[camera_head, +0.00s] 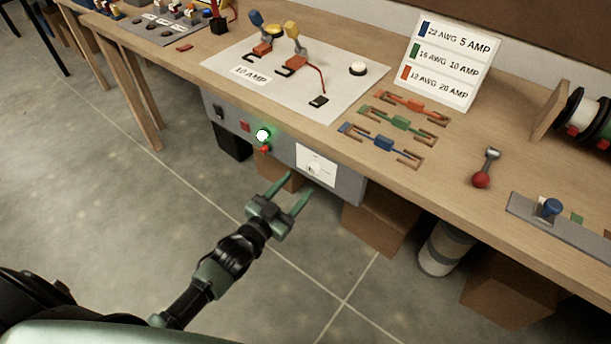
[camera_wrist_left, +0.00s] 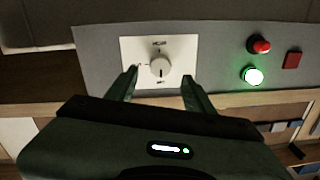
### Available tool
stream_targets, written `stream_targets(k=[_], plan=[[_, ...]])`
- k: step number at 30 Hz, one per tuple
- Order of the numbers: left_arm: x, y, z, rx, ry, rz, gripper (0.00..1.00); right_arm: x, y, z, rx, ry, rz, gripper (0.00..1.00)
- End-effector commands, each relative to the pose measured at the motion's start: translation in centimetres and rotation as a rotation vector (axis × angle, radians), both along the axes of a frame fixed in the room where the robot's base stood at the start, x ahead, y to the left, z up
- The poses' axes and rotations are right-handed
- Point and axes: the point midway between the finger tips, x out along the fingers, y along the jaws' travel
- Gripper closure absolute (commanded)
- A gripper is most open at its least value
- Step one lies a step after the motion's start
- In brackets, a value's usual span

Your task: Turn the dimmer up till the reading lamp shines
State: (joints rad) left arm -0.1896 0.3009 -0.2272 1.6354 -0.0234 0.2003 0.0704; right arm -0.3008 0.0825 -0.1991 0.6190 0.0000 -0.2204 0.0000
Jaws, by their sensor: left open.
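The dimmer is a round white knob (camera_head: 314,169) on a white plate (camera_head: 327,158) on the grey front panel under the bench edge. In the left wrist view the knob (camera_wrist_left: 160,67) stands between and just beyond the fingertips, with a dark pointer mark and small lettering around it. My left gripper (camera_head: 301,182) is open and empty, its green fingers aimed at the knob from in front. I see no contact. I cannot pick out a reading lamp for sure. A white dome (camera_head: 358,69) on the bench board looks unlit. My right gripper is not in view.
A glowing green light (camera_head: 263,134) and a red knob (camera_head: 265,149) sit left of the dimmer on the panel. Fuse pieces, an amp chart (camera_head: 446,62) and a red-balled lever (camera_head: 481,180) are on the bench. Boxes (camera_head: 380,225) stand beneath; the floor in front is clear.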

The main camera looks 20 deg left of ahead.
Motion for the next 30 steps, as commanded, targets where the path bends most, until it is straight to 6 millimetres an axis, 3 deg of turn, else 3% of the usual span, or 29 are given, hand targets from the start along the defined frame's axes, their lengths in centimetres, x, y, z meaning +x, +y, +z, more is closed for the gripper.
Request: stream_targets(k=[3,9,19,20,25,30], plan=[[2.0,-0.6,0.1,0.0,0.0,0.0,0.48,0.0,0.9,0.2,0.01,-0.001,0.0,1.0],[4.0,-1.3,-0.1,0.0,0.003,0.001,0.48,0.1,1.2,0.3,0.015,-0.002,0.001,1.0],[4.5,-1.4,-0.1,0.0,0.004,0.0,0.48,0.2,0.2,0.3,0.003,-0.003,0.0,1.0],[4.5,-1.4,-0.1,0.0,0.004,0.001,0.53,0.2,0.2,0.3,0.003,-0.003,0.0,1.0],[4.4,-1.4,-0.1,0.0,0.004,0.001,1.0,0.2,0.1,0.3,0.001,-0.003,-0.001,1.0],[4.4,-1.4,-0.1,0.003,0.003,0.001,1.0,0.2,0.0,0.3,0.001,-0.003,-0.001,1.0]])
